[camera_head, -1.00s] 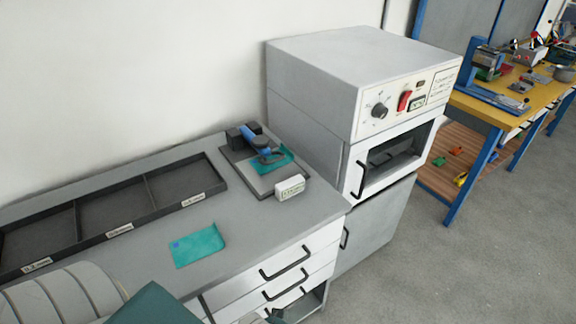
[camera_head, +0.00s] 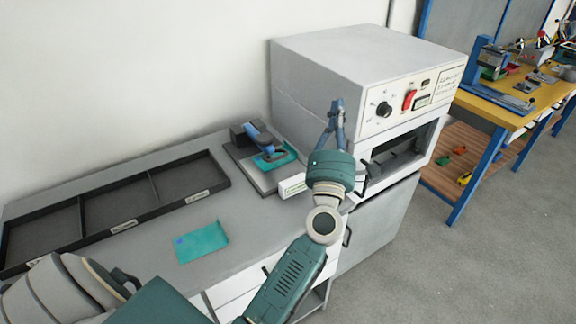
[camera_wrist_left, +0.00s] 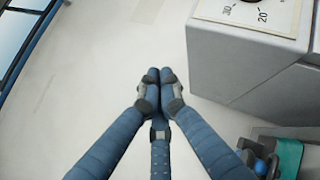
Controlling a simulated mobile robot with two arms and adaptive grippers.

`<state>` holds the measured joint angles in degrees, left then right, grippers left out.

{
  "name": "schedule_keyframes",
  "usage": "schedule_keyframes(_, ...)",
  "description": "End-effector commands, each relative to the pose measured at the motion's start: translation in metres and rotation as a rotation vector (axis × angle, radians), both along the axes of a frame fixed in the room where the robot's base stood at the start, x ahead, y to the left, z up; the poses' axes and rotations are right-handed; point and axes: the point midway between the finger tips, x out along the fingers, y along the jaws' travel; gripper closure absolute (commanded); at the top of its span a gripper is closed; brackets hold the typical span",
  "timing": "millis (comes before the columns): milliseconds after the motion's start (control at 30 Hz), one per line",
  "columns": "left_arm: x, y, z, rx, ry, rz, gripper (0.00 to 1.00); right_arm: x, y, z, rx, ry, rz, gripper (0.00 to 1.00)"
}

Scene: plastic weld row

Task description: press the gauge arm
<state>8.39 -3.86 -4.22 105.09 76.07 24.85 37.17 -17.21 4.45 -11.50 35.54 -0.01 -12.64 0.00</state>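The gauge, with its blue gauge arm (camera_head: 262,140) and dark block, sits on a grey base plate (camera_head: 243,170) on the bench, left of the oven. A teal plastic piece (camera_head: 287,153) lies at the gauge arm, and a small white readout (camera_head: 291,187) stands at the plate's front. My left gripper (camera_head: 337,104) is raised right of the gauge, in front of the oven, apart from the gauge arm. In the left wrist view its fingertips (camera_wrist_left: 157,77) meet with nothing between them. The blue gauge arm (camera_wrist_left: 261,167) shows there at the lower right. My right gripper is out of view.
A white oven (camera_head: 335,55) with a knob and red switch stands right of the gauge. A dark three-section tray (camera_head: 160,205) lies along the wall. Another teal piece (camera_head: 202,243) lies flat on the bench. A yellow workbench (camera_head: 515,115) stands further right.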

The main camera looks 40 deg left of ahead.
Motion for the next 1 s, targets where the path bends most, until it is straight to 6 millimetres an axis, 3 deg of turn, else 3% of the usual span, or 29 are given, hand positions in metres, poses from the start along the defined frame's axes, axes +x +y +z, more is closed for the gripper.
schedule_keyframes(100, 0.007, 0.047, -0.014, -0.298, -0.055, 0.110, 1.00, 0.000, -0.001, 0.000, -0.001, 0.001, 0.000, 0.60)
schedule_keyframes(200, 0.008, 0.077, -0.040, -0.541, -0.082, 0.210, 1.00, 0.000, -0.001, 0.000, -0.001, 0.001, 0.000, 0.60)
schedule_keyframes(333, 0.006, 0.098, -0.086, -0.840, -0.092, 0.351, 1.00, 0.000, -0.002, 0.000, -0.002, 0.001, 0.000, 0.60)
schedule_keyframes(500, -0.003, 0.094, -0.143, -1.145, -0.066, 0.528, 1.00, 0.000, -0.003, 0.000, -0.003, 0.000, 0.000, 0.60)
schedule_keyframes(600, -0.009, 0.084, -0.165, -1.260, -0.043, 0.609, 1.00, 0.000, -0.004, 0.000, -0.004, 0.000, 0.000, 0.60)
schedule_keyframes(767, -0.017, 0.072, -0.184, -1.354, -0.016, 0.686, 1.00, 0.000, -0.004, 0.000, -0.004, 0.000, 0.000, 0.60)
schedule_keyframes(1000, -0.019, 0.069, -0.187, -1.371, -0.010, 0.704, 1.00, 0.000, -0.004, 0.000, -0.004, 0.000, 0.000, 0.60)
